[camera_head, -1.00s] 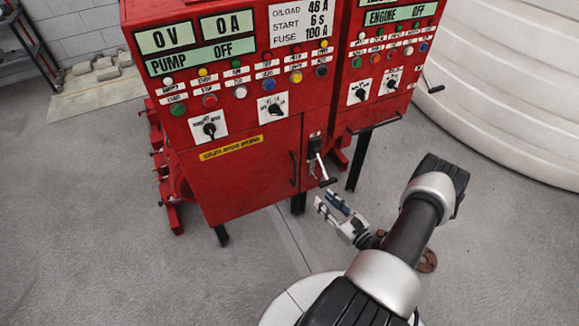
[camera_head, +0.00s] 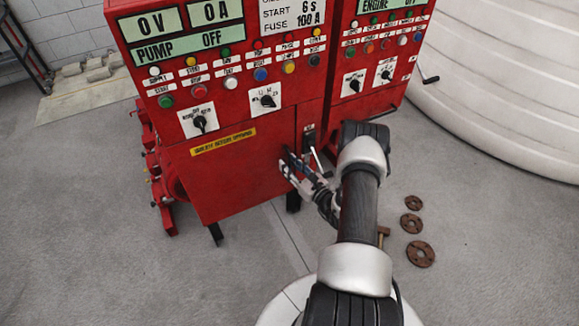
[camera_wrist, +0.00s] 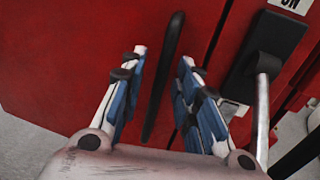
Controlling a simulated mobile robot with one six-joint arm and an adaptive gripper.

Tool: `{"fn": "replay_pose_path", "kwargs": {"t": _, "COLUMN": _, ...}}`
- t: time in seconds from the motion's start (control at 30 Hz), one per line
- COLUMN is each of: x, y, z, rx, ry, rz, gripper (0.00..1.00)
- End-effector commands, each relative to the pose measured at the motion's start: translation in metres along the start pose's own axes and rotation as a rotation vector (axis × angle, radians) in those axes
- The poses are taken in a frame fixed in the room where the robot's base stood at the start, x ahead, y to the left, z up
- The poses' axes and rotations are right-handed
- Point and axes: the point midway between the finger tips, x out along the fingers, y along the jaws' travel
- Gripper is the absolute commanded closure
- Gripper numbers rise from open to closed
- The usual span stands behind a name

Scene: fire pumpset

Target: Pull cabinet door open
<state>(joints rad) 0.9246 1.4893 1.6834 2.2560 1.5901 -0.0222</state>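The red cabinet door (camera_head: 235,175) is closed, flush with the front of the left cabinet below the yellow label. Its slim black vertical handle (camera_wrist: 163,80) shows in the wrist view, standing between the two fingers. My gripper (camera_head: 288,165) is at the door's right edge. In the wrist view my gripper (camera_wrist: 165,58) is open, with blue-padded fingers on either side of the handle. Gaps show between the fingers and the handle. In the head view the handle is mostly hidden by my gripper.
A black switch plate (camera_wrist: 264,50) with a silver lever (camera_wrist: 262,120) is just right of the right finger. Knobs and buttons line the panel above. Several rusty flanges, one of them the large flange (camera_head: 420,253), lie on the floor at right.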

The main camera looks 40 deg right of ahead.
Motion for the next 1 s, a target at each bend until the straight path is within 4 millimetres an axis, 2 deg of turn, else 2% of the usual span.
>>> {"fn": "replay_pose_path", "kwargs": {"t": 0.37, "x": 0.0061, "y": -0.0002, "z": 0.0005, "rx": -0.001, "ry": -0.001, "rz": -0.001, "gripper": 0.71}}
{"fn": "replay_pose_path", "kwargs": {"t": 0.8, "x": 0.0058, "y": -0.0001, "z": 0.0003, "rx": 0.0, "ry": 0.0, "rz": 0.0, "gripper": 1.0}}
{"fn": "replay_pose_path", "kwargs": {"t": 1.0, "x": 0.0057, "y": 0.0, "z": 0.0002, "rx": 0.0, "ry": 0.0, "rz": 0.0, "gripper": 1.0}}
